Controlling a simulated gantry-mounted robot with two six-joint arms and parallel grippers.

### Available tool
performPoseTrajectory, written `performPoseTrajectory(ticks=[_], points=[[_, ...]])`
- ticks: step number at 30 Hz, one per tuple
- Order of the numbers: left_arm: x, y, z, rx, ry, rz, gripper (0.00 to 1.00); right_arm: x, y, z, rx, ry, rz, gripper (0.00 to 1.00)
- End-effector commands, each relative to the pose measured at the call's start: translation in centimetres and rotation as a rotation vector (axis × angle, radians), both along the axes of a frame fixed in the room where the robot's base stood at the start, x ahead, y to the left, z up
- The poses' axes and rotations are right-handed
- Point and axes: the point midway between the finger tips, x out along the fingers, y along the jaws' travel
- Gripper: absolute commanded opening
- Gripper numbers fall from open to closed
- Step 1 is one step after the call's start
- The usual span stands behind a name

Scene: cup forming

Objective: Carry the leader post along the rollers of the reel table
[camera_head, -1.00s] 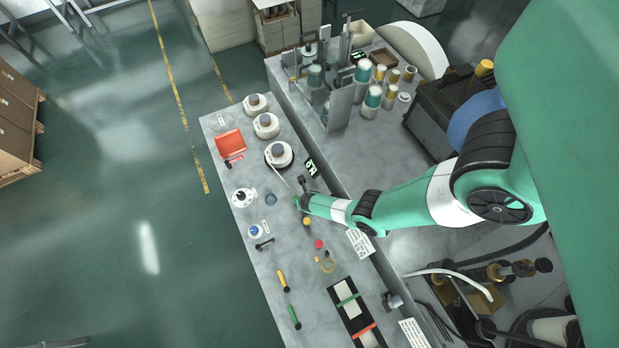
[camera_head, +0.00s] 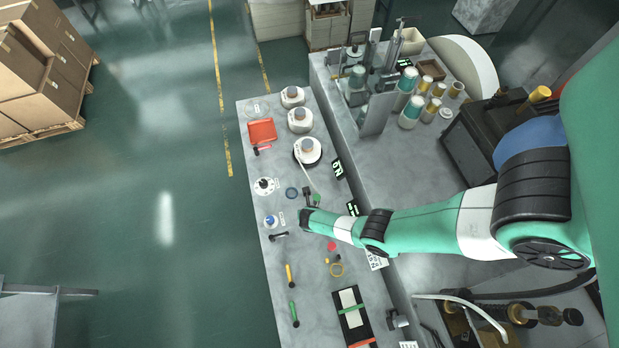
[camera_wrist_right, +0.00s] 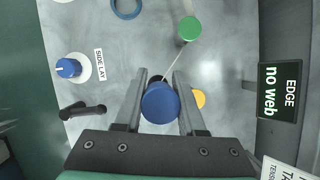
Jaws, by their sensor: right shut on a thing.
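My right gripper (camera_wrist_right: 160,76) is shut on the blue-topped leader post (camera_wrist_right: 160,104), seen from above between its two fingers. A thin pale strand runs from the post past a green roller (camera_wrist_right: 189,29). A yellow roller (camera_wrist_right: 199,98) shows just right of the fingers. In the head view my right gripper (camera_head: 305,218) is over the reel table (camera_head: 255,190), just below the green roller (camera_head: 317,198), and its hand hides the post. The strand rises to the white reel (camera_head: 307,152). A red roller (camera_head: 331,246) sits lower down. My left gripper is not in view.
Left of the hand are a blue side-lay knob (camera_wrist_right: 68,68), a black lever (camera_wrist_right: 85,110) and a blue ring (camera_wrist_right: 127,8). A display (camera_wrist_right: 280,92) at the right reads "EDGE no web". Yellow (camera_head: 289,275) and green (camera_head: 294,314) handled tools lie on the lower table.

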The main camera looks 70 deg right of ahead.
Motion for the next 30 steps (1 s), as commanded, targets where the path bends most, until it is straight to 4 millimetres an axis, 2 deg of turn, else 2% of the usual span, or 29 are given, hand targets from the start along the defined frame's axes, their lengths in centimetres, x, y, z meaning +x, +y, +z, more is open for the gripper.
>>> performPoseTrajectory(ticks=[21, 30], points=[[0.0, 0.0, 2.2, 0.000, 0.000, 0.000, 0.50, -3.8, 6.4, 0.1, 0.000, 0.000, 0.004, 0.00], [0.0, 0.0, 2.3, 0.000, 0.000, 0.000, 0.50, -6.5, 4.6, 0.0, 0.000, -0.002, -0.004, 0.00]])
